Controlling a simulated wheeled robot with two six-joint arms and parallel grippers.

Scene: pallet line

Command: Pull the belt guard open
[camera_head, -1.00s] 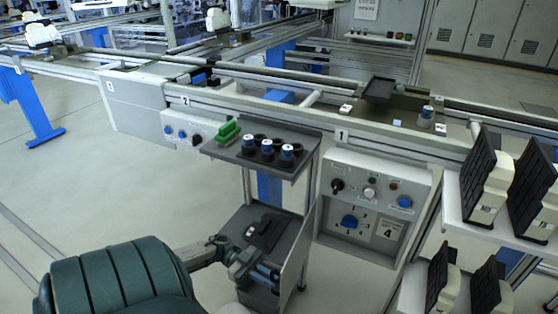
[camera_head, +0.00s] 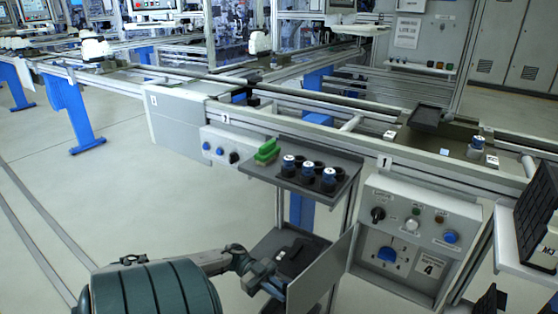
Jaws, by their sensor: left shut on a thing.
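The belt guard looks to be the flat grey panel (camera_head: 325,274) at the lower middle, standing swung out at an angle beside the control box (camera_head: 415,240). Its right edge is close to the box's left side. My left gripper (camera_head: 277,288) is at the panel's left edge, near the bottom of the picture. It is shut, apparently on that edge; the fingertips are small and the exact contact is hard to see. The panel's bottom is cut off by the picture's lower edge. My right gripper is out of view.
A dark shelf (camera_head: 345,165) with a green block (camera_head: 267,152) and several blue-topped parts stands above my left gripper. A lower tray (camera_head: 268,246) holds a black part (camera_head: 293,258). The conveyor (camera_head: 330,127) runs behind. Open floor lies to the left.

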